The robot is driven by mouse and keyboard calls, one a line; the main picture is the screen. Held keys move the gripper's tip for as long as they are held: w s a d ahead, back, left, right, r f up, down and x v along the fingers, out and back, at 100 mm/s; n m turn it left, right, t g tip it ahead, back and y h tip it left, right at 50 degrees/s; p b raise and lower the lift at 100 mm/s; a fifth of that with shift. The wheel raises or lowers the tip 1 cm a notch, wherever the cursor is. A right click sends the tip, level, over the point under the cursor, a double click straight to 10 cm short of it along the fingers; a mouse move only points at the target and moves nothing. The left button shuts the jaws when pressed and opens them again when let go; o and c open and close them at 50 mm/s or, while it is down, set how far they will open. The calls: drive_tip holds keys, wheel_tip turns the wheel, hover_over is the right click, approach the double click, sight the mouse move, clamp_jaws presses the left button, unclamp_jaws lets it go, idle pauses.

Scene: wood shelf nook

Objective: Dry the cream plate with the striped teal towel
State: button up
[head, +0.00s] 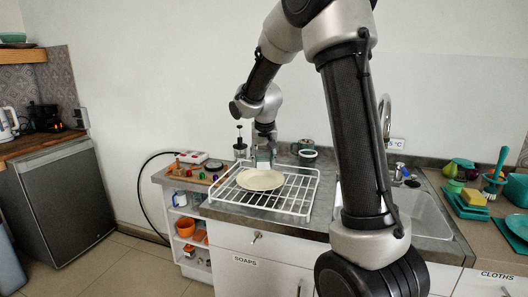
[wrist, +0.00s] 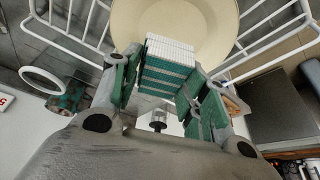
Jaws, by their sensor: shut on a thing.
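The cream plate (head: 261,180) lies flat on a white wire rack (head: 299,209) on the counter. In the wrist view the plate (wrist: 215,30) fills the top middle, partly covered by the towel. The striped teal towel (wrist: 168,68), folded with white and teal bands, is pinched between the fingers of my gripper (wrist: 165,82). In the head view my gripper (head: 263,156) hangs at the plate's far edge, small and partly hidden. Whether the towel touches the plate cannot be told.
Left of the rack is a wooden tray (head: 190,173) with small items. Behind the rack stands a dark patterned mug (head: 302,146). The sink (head: 425,208) is to the right, with teal things and a yellow sponge (head: 473,197) beyond. My arm covers part of the counter.

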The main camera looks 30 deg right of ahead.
drive_tip(key=shift+r, duration=1.25)
